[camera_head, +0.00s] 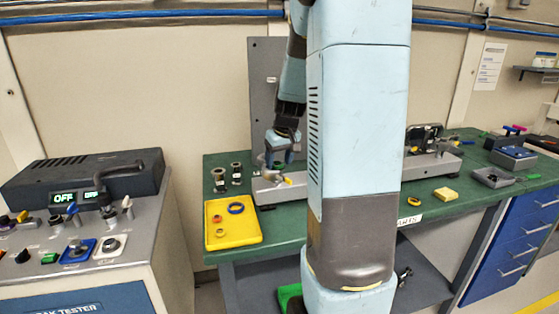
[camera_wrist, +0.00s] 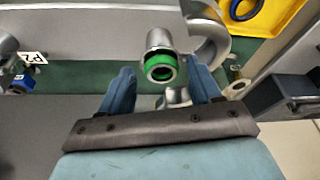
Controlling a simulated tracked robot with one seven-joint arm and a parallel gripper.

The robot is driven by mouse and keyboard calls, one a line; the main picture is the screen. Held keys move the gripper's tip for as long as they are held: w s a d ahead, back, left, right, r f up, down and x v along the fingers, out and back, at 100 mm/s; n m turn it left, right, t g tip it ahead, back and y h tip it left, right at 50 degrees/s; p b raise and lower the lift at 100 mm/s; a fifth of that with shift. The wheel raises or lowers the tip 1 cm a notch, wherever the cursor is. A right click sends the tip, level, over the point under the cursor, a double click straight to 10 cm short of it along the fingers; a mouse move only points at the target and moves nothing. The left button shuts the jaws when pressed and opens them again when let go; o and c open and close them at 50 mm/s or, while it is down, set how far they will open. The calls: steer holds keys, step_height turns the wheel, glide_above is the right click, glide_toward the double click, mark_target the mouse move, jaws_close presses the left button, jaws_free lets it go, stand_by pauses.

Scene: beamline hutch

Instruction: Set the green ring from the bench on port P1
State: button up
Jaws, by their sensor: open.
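The green ring (camera_wrist: 159,68) shows in the wrist view, around the end of a metal cylindrical port (camera_wrist: 160,40). No label is readable on this port; a P2 label (camera_wrist: 38,57) stands further left. My gripper (camera_wrist: 163,88) is open, with one blue finger on each side just short of the ring. I see no finger touching it. In the head view my gripper (camera_head: 280,155) is over the left end of the grey apparatus (camera_head: 283,190) on the green bench (camera_head: 300,240).
A yellow tray (camera_head: 232,235) with a blue ring (camera_head: 236,208) and a small red ring lies left of the apparatus. Two small upright fittings stand behind it. A yellow ring (camera_head: 413,201) and a yellow block (camera_head: 445,194) lie to the right. My arm hides the bench's middle.

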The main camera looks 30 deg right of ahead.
steer(key=shift+a, duration=0.15)
steer(key=v, duration=1.3)
steer(key=shift+s+r, duration=0.1)
steer(key=shift+r, duration=0.3)
